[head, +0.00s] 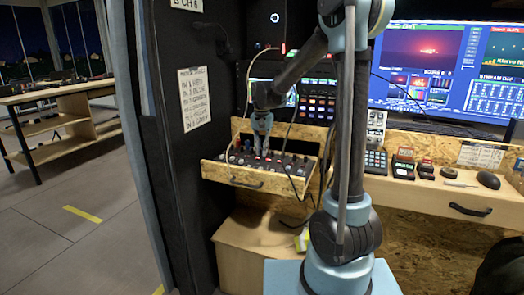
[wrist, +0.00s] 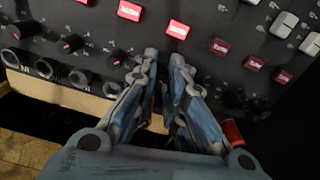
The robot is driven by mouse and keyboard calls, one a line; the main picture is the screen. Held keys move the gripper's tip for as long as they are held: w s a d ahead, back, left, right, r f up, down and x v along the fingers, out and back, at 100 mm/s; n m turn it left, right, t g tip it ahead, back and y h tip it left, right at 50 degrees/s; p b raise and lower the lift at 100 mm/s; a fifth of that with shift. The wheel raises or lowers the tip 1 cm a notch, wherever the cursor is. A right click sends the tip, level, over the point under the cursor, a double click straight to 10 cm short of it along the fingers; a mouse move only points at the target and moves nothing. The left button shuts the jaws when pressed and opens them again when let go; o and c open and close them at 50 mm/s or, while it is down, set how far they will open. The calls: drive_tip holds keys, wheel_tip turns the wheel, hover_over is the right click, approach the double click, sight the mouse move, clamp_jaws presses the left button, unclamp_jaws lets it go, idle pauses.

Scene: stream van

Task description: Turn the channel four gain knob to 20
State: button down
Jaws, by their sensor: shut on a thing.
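The black mixer panel (wrist: 200,22) fills the upper part of the wrist view, with black knobs, red lit buttons and pale caps. In the head view the mixer (head: 292,168) lies in the pulled-out wooden drawer (head: 236,179). My gripper (wrist: 164,60) points down at the panel with its fingertips close together, shut on a knob. The fingers hide that knob and its pointer, so I cannot read its setting or channel. Uncovered knobs (wrist: 69,43) stand to the left. In the head view my gripper (head: 261,150) is over the mixer's back left half.
A black cable (head: 288,160) hangs across the drawer. To the right, a desk holds small button boxes (head: 376,161) and a mouse (head: 488,180) below a monitor. A dark wall with a paper list (head: 195,98) stands at left.

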drive_tip(key=shift+m, duration=0.6)
drive_tip(key=c, duration=1.6)
unclamp_jaws()
drive_tip(key=shift+r, duration=0.15)
wheel_tip(320, 180, up, 12)
drive_tip(key=shift+w+f, duration=0.1)
drive_tip(key=shift+f, duration=0.05)
